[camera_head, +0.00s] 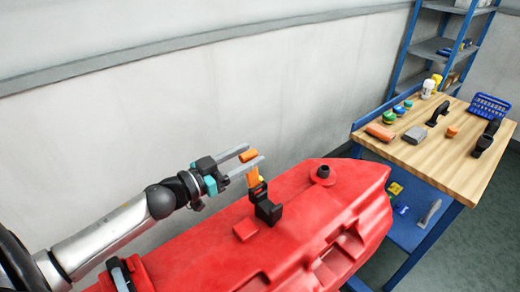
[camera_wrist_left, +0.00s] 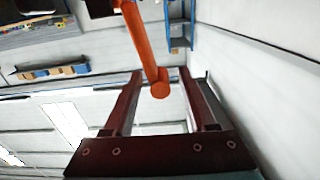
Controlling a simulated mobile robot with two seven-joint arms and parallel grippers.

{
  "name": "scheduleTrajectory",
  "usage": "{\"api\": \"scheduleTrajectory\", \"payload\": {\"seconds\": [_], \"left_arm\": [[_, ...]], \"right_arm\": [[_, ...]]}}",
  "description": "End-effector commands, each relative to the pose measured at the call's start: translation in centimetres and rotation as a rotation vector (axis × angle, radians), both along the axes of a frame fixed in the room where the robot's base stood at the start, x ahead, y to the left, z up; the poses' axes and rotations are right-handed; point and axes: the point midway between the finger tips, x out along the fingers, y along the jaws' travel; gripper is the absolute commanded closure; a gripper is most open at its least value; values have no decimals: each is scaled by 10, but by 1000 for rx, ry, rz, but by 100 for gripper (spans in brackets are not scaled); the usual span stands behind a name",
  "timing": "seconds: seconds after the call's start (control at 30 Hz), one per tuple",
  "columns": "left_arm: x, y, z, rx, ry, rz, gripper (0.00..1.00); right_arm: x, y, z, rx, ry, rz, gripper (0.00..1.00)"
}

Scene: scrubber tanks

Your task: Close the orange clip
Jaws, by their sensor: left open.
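The orange clip (camera_head: 252,174) stands up from a black base (camera_head: 267,210) on top of the red tank (camera_head: 335,215), its lever raised and tilted. My left gripper (camera_head: 255,153) is open, with its two grey fingers at the clip's upper end. In the left wrist view, the clip (camera_wrist_left: 146,42) comes in from the top as an orange bar. Its rounded end lies between the two open fingers (camera_wrist_left: 161,73), with gaps on both sides, so it is not gripped. My right gripper does not show.
A wooden-topped table (camera_head: 465,160) stands at the right, holding several small items and a blue basket (camera_head: 489,106). A blue shelf rack (camera_head: 445,45) is behind it. The pale wall (camera_head: 290,95) runs behind the tank. A black knob (camera_head: 323,171) sits on the tank right of the clip.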

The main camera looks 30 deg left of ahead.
Motion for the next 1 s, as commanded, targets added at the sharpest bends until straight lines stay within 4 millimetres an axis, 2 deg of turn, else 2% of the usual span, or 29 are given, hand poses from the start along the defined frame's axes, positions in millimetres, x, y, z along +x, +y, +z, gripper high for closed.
{"api": "scheduleTrajectory", "payload": {"seconds": [0.1, 0.33, 0.8, 1.0], "left_arm": [[14, -5, 1, 1, -4, 0, 43], [32, -13, 0, 0, -1, 1, 43], [39, -17, 0, 0, 0, 0, 43], [39, -16, 0, 0, 0, 0, 64]], "right_arm": [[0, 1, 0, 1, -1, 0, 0], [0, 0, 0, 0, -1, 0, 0], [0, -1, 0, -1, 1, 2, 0], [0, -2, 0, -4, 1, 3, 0]]}}
